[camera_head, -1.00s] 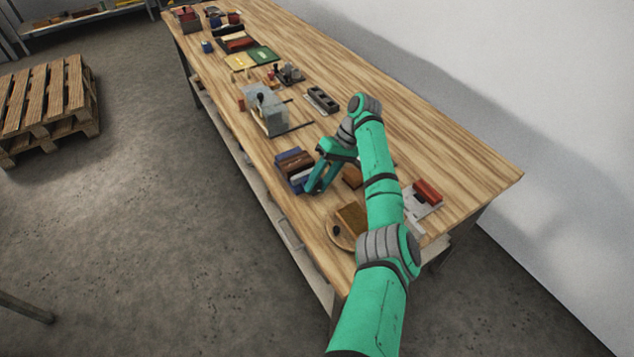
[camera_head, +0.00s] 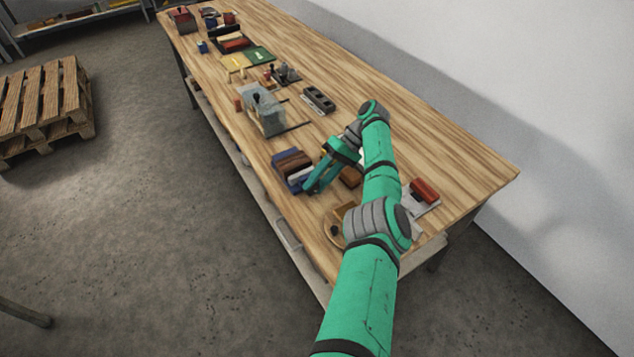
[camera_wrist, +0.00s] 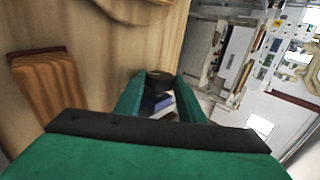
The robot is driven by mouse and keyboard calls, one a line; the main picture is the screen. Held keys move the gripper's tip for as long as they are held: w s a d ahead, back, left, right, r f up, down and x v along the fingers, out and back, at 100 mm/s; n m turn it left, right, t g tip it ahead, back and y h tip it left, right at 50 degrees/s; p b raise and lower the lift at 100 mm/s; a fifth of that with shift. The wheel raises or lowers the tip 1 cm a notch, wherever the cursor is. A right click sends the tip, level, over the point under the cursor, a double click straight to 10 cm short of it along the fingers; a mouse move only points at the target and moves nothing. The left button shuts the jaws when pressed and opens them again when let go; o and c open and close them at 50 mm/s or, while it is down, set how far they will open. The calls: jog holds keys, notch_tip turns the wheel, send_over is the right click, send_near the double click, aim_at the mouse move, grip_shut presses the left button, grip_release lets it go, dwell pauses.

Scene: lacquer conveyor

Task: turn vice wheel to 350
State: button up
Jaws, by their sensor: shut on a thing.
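The vice (camera_head: 290,162), a block of blue, brown and pale parts, stands near the left edge of the bench, in the head view. My gripper (camera_head: 308,190) reaches down at its near right side, fingers tilted. In the wrist view my gripper (camera_wrist: 160,92) has its two green fingers closed around a small dark round piece (camera_wrist: 158,78), which looks like the vice wheel. Blue and white parts show below it between the fingers. Most of the wheel is hidden by the fingers, and no mark or number on it can be read.
A round wooden board (camera_head: 333,232) lies nearer me, partly behind my arm. A brown block (camera_head: 350,177) and a red piece on a pale base (camera_head: 424,191) lie to the right. A clear box (camera_head: 264,115) stands farther along. The bench's right side is mostly clear.

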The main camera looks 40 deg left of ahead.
jog(key=shift+w+r, duration=0.1)
jog(key=o, duration=1)
jog(key=shift+s+t+h, duration=0.2)
jog(key=shift+t+h, duration=0.1)
jog(key=shift+t, duration=0.1)
